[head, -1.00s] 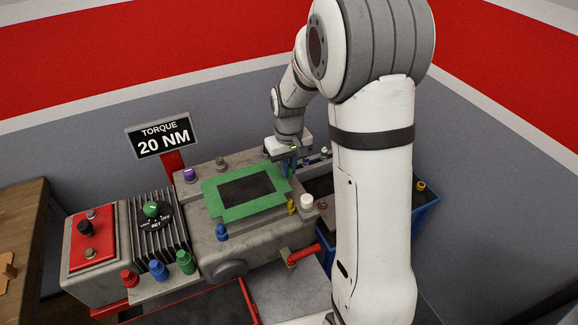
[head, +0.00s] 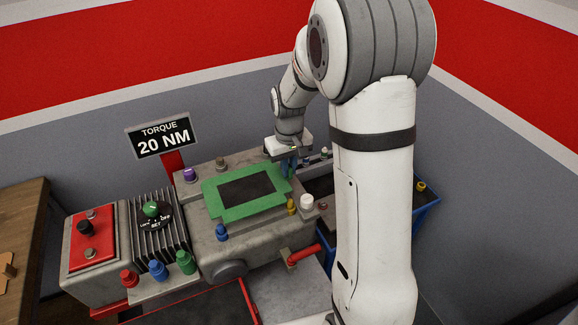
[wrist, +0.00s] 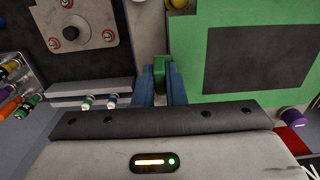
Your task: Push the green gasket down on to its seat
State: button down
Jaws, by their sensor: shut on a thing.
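The green gasket (head: 247,211) is a flat rectangular frame around a dark opening. It lies over the top of the grey housing (head: 262,238) in the head view, and I cannot tell whether a gap is left beneath it. It also fills the upper right of the wrist view (wrist: 187,52). My gripper (head: 288,167) is at the gasket's far right corner, with its fingers pointing down. In the wrist view its blue fingers (wrist: 159,84) are shut on a small upright green tab at the gasket's edge. The seat under the gasket is hidden.
Blue, yellow, white, purple and brown-topped posts stand around the gasket, such as the blue one (head: 222,232) and white one (head: 306,202). A red pipe (head: 301,255) is at the front. A torque sign (head: 163,138) stands behind. A blue bin (head: 428,215) is at right.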

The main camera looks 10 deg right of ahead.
jog(key=shift+f+b, duration=1.6)
jog(key=shift+f, duration=0.45)
jog(key=c, duration=1.4)
grip_release()
jog(key=shift+r+b, duration=0.35)
jog(key=shift+r, duration=3.6)
jog(key=shift+s+r, duration=0.25)
jog(key=shift+s, duration=0.05)
jog(key=s+r+m+t, duration=0.1)
jog(key=s+r, duration=0.1)
jog(key=s, duration=0.8)
jog(key=s+r+m+t, duration=0.1)
jog(key=s+r+t, duration=0.1)
jog(key=s, duration=0.9)
jog(key=shift+d+r, duration=0.15)
jog(key=shift+r, duration=0.5)
